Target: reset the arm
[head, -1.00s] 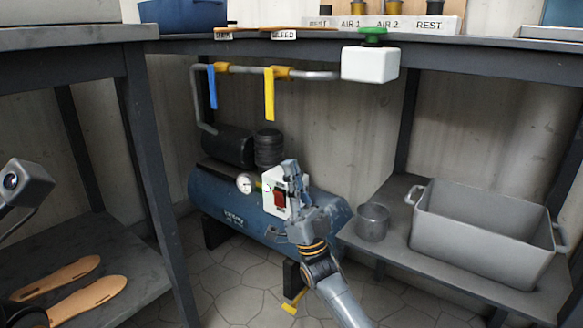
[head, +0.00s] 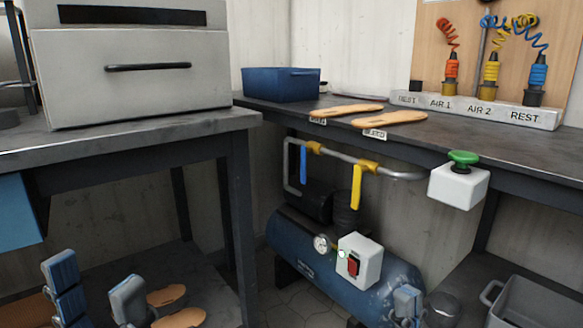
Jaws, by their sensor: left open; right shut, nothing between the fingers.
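My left gripper (head: 96,292) is at the lower left of the head view, its two fingers spread apart with nothing between them. It shows in front of the lower shelf under the left bench. My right gripper (head: 408,304) is at the bottom edge, right of the middle. Its fingers are shut and empty, in front of the right end of the blue compressor (head: 318,262). It is clear of the white switch box (head: 360,262) with the red switch (head: 353,265). Both arms behind the grippers are mostly out of view.
The left bench (head: 130,130) carries a grey oven-like box (head: 130,85). Sandal soles (head: 178,317) lie on its lower shelf. The right bench (head: 520,148) holds a blue bin (head: 282,85), more soles (head: 390,118) and a hose rack (head: 470,108). A green button box (head: 459,185) hangs at its edge.

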